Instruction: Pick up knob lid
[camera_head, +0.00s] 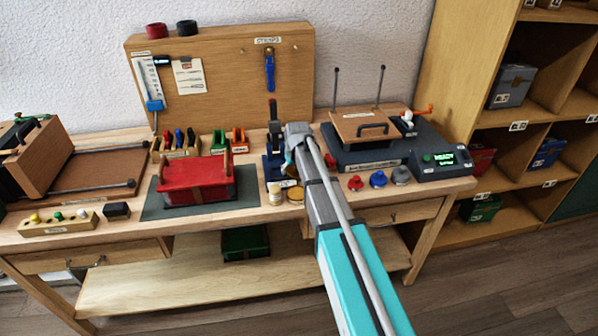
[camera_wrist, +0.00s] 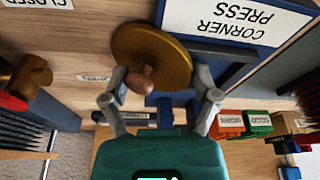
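The knob lid is a round, bronze-brown disc (camera_wrist: 160,48) with a small wooden knob (camera_wrist: 139,80) facing the wrist camera. I see no grip on the knob; the remaining height gap is hard to judge. In the head view my arm hides part of the gripper and fingers.
The blue corner press (camera_head: 274,165) stands close behind the lid. A red box (camera_head: 197,178) on a dark mat is to the left. Red and blue knobbed pieces (camera_head: 378,179) and a dark press with a wooden top (camera_head: 366,128) are to the right.

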